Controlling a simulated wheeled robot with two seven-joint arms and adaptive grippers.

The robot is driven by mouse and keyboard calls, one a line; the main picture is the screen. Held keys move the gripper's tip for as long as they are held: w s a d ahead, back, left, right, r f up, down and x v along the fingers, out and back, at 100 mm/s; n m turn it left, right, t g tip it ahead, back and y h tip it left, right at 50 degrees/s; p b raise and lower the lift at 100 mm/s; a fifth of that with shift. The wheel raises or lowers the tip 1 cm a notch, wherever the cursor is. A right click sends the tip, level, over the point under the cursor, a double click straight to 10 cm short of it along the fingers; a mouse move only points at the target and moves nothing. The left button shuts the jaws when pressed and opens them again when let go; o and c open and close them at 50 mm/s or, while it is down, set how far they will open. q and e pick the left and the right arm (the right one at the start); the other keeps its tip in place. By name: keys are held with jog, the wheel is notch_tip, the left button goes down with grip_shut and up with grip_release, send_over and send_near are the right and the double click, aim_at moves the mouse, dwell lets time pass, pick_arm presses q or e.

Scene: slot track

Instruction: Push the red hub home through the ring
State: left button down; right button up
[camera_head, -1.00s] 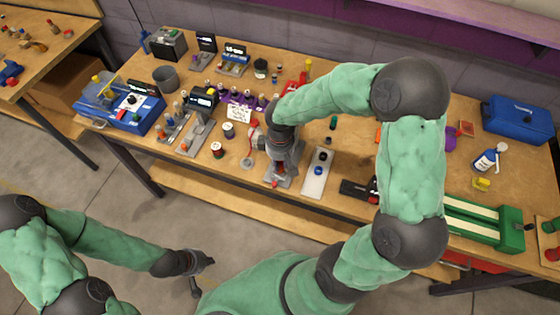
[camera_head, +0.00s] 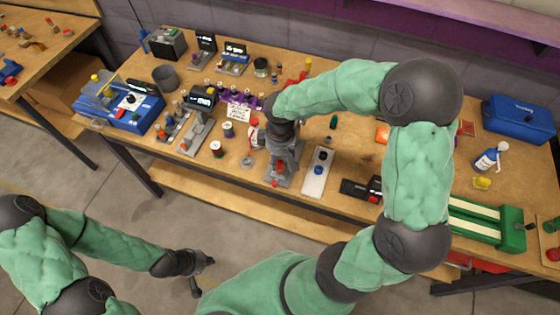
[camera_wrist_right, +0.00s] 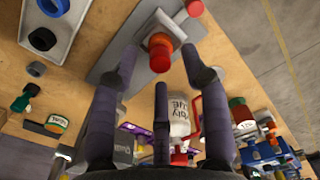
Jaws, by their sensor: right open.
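A grey slot-track base (camera_head: 284,180) lies near the table's front edge. A red hub (camera_head: 280,166) stands on it, and a second red piece (camera_head: 275,183) shows nearer the front. In the right wrist view, a red and orange round piece (camera_wrist_right: 160,52) sits on the grey plate (camera_wrist_right: 118,62), with another red piece (camera_wrist_right: 195,8) beyond. I cannot clearly make out the ring. My right gripper (camera_head: 281,152) is above and behind the hub; its fingers (camera_wrist_right: 160,75) are spread and empty. My left gripper (camera_head: 197,270) hangs off the table, its jaws too small to read.
A white plate with blue and black knobs (camera_head: 318,175) lies just right of the track. Spools (camera_head: 216,149) and a small stand (camera_head: 247,161) are to its left. A black tool (camera_head: 358,188) and a green-framed block (camera_head: 485,222) lie further right.

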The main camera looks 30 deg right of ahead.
aim_at(280, 162)
notch_tip(280, 162, up, 9)
jog(key=shift+r, duration=0.2)
dwell(0.3)
